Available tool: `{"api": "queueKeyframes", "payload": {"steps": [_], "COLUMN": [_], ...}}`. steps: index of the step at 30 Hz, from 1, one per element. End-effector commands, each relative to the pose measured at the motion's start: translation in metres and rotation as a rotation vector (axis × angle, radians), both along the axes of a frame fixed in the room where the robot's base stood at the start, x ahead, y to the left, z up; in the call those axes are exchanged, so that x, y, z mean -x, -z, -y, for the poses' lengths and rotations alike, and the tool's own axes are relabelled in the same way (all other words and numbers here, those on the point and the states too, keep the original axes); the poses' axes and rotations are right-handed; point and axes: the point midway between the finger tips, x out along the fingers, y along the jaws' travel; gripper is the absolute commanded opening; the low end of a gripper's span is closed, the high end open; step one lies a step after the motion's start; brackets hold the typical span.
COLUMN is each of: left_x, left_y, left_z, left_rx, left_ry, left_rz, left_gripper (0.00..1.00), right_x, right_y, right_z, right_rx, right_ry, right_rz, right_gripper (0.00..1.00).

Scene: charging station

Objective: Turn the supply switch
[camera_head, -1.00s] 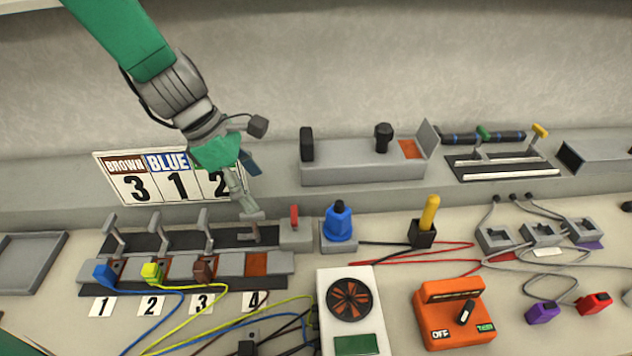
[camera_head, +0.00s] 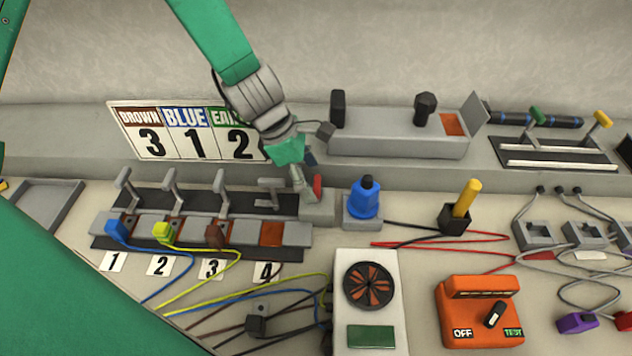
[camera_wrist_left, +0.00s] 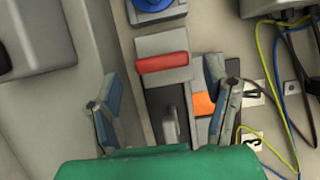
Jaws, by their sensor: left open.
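A small red switch handle (camera_head: 317,187) stands on a grey box (camera_head: 318,207) at the right end of the lever row. The red handle (camera_wrist_left: 163,63) lies across the picture in the left wrist view, ahead of the fingers. My left gripper (camera_head: 303,178) is just left of and above the red handle in the head view, its fingers partly hidden. In the left wrist view my left gripper (camera_wrist_left: 163,105) is open and empty, its two fingers apart with a grey lever (camera_wrist_left: 170,125) between them in the picture. I cannot tell any contact. My right gripper is not in view.
Several grey levers (camera_head: 220,184) stand left of the red switch, above coloured plugs and numbered labels. A blue knob (camera_head: 365,198) is close on its right. A sign (camera_head: 185,132) with colour names stands behind. Loose cables and an orange tester (camera_head: 478,310) lie in front.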

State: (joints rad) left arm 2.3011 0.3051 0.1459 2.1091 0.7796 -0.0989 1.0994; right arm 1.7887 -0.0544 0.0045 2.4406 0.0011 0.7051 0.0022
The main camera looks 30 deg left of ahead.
Motion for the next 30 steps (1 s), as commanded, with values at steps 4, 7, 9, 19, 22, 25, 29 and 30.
{"api": "queueKeyframes", "payload": {"steps": [4, 7, 9, 19, 22, 25, 29, 30], "left_x": [-0.002, -0.003, -0.003, -0.002, -0.001, 0.000, 0.000, -0.001], "left_y": [0.010, 0.010, 0.010, 0.011, 0.012, 0.013, 0.013, 0.013], "left_z": [0.010, 0.014, 0.017, 0.012, 0.009, 0.007, 0.007, 0.007], "left_rx": [-0.005, -0.009, -0.012, -0.005, -0.001, -0.001, -0.007, -0.008], "left_ry": [0.001, 0.002, 0.003, 0.002, 0.002, 0.001, -0.001, -0.001], "left_rz": [-0.001, 0.000, 0.000, -0.001, -0.003, -0.004, -0.004, -0.003], "left_gripper": [0.69, 0.69, 0.69, 0.19, 0.19, 0.19, 0.19, 0.19], "right_x": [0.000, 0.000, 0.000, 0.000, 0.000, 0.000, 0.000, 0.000], "right_y": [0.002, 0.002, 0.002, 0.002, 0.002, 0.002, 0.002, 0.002], "right_z": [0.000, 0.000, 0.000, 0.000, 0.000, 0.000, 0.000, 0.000], "right_rx": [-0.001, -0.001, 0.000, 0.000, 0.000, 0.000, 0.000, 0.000], "right_ry": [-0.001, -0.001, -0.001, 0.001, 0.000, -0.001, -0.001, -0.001], "right_rz": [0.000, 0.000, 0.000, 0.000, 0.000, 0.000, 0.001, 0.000], "right_gripper": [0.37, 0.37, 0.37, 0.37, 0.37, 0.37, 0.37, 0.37]}}
